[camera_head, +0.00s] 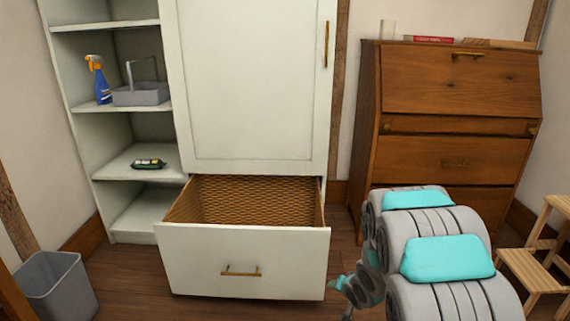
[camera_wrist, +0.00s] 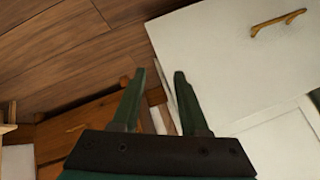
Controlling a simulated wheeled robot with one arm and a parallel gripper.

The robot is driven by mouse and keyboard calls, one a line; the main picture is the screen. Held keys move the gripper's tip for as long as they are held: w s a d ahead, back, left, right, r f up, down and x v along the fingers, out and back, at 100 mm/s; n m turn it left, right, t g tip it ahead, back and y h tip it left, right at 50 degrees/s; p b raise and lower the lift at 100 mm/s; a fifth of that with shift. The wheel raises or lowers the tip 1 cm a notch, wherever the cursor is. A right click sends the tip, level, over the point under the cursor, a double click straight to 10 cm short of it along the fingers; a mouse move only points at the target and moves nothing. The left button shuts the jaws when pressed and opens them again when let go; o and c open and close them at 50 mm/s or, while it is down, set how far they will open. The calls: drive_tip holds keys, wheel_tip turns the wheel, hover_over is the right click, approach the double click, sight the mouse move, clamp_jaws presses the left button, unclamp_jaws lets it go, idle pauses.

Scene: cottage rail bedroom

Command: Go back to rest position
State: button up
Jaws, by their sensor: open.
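My gripper (camera_wrist: 157,85) is open and empty in the wrist view, its two dark green fingers apart with wooden floor and furniture behind them. In the head view my arm is folded at the lower right, and the gripper end is mostly hidden behind the arm links. The white wardrobe's bottom drawer (camera_head: 190,262) is pulled out and looks empty inside, with a woven-pattern floor. Its front and brass handle also show in the wrist view (camera_wrist: 225,65). My arm is to the right of the drawer front; I cannot tell the exact gap.
A wooden bureau (camera_head: 455,82) stands behind my arm on the right, with a step stool (camera_head: 533,268) beside it. A grey bin (camera_head: 58,288) is at lower left. Open shelves hold a spray bottle (camera_head: 98,82), a grey caddy (camera_head: 142,95) and a small dark green packet (camera_head: 149,164).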

drive_tip(key=s+d+r+n+g+h, duration=0.1)
drive_tip(key=s+d+r+g+h, duration=0.15)
drive_tip(key=s+r, duration=0.45)
drive_tip(key=s+d+r+g+h, duration=0.1)
drive_tip(key=s+d+r+g, duration=0.15)
drive_tip(key=s+r, duration=0.5)
drive_tip(key=s+a+r+n+g+y, duration=0.1)
drive_tip(key=s+a+r+n+g, duration=0.1)
drive_tip(key=s, duration=1.2)
drive_tip(key=s+a+r+n+g+y, duration=0.1)
drive_tip(key=s+a+r, duration=0.3)
drive_tip(key=s, duration=1)
drive_tip(key=shift+s+r+n+g, duration=0.15)
drive_tip(key=shift+r+n+g, duration=0.2)
drive_tip(key=shift+g, duration=0.55)
